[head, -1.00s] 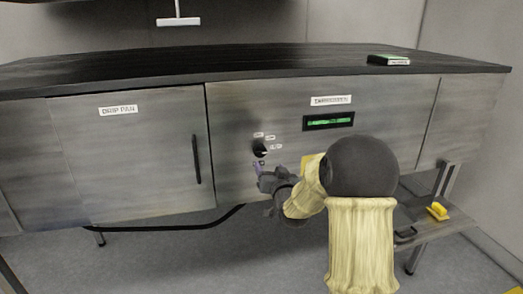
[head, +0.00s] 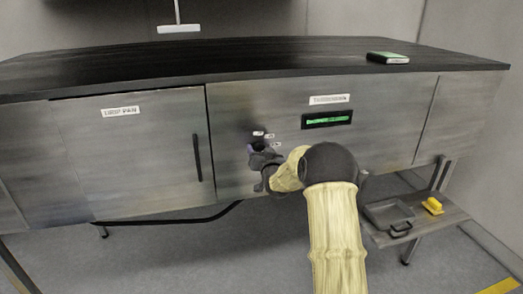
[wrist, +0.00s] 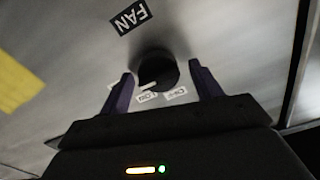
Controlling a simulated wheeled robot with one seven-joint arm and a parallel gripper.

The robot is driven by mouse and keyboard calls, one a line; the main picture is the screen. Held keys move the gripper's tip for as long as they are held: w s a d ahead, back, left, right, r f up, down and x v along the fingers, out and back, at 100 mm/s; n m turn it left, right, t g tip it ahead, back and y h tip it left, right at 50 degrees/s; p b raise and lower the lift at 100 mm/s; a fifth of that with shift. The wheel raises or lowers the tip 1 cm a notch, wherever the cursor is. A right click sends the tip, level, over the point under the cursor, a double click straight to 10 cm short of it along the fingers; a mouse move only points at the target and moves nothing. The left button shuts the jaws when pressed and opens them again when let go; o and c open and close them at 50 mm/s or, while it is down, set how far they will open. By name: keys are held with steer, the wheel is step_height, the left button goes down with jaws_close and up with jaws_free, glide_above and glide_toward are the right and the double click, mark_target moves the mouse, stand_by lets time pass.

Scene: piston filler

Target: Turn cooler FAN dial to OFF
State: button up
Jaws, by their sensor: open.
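The FAN dial (wrist: 157,68) is a round black knob with a pale pointer mark, on the grey metal front panel. In the wrist view a FAN label (wrist: 132,16) is beside it, and small white position labels (wrist: 160,96) sit near the pointer; their words are too blurred to read surely. My gripper (wrist: 163,85) is open, with one purple-edged finger on each side of the dial. Contact between fingers and dial cannot be told. In the head view my gripper (head: 254,150) is at the panel and hides most of the dial.
A green-lit display (head: 327,120) is on the panel right of the dial. A door with a black vertical handle (head: 197,158) is to the left. The black countertop (head: 250,65) overhangs above. A low shelf at right holds a tray (head: 390,215) and a yellow object (head: 433,206).

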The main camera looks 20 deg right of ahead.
steer(key=shift+c, duration=0.4)
steer(key=c, duration=0.9)
steer(key=shift+f+n+b, duration=0.1)
steer(key=shift+n+b, duration=0.3)
steer(key=shift+b, duration=0.4)
steer(key=n+b, duration=0.5)
steer(key=b, duration=0.2)
steer(key=n+b, duration=0.6)
steer(key=b, duration=0.1)
steer(key=n+b, duration=0.6)
steer(key=b, duration=0.1)
steer(key=shift+a+f, duration=0.1)
steer(key=shift+a, duration=0.15)
steer(key=o, duration=1)
